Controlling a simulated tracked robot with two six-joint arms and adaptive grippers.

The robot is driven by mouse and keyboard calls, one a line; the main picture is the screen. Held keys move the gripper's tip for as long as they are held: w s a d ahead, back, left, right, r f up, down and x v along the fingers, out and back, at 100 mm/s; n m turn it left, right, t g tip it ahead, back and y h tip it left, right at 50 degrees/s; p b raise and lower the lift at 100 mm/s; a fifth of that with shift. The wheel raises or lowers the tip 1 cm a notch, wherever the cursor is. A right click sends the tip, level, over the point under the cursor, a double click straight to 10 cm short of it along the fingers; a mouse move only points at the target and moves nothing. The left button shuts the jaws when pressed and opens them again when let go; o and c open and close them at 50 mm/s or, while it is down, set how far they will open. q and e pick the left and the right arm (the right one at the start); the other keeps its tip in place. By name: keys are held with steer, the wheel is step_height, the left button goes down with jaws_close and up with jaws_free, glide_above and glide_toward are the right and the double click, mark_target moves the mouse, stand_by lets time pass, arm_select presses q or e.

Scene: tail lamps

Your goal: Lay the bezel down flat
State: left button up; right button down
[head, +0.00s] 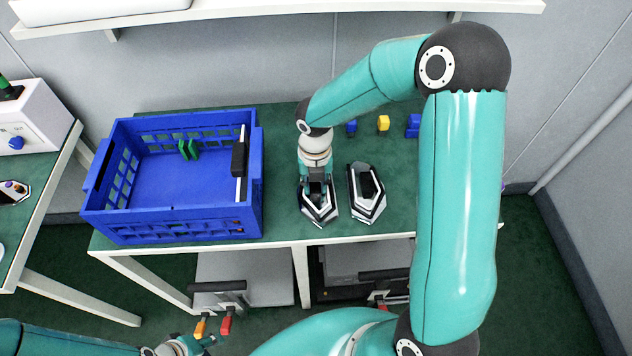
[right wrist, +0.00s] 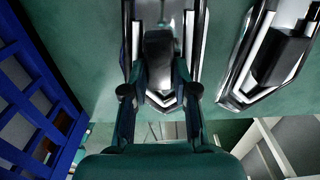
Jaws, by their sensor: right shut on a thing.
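The bezel (head: 320,212), a pointed silver, black and white frame, is under my right gripper (head: 317,188) near the table's front edge. It looks about level and at or very near the green table top (head: 285,215); contact cannot be told. In the right wrist view the fingers of my right gripper (right wrist: 160,95) are shut on a dark raised part of the bezel (right wrist: 165,98). The fingers hide part of it. A similar silver and black piece (head: 367,192) lies just to the right, apart from it. My left gripper (head: 190,345) is low at the bottom left, away from the table, its fingers unclear.
A blue crate (head: 180,228) stands on the table to the left, holding green pieces (head: 188,150) and a black and white piece (head: 239,160). Small blue and yellow blocks (head: 383,123) lie at the back. Another table with a white box (head: 35,115) stands far left.

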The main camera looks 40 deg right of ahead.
mark_target(316, 187)
steer(key=shift+f, duration=0.1)
steer(key=c, duration=0.9)
jaws_free()
step_height(316, 187, up, 12)
steer(key=shift+p, duration=0.4)
steer(key=shift+s, duration=0.1)
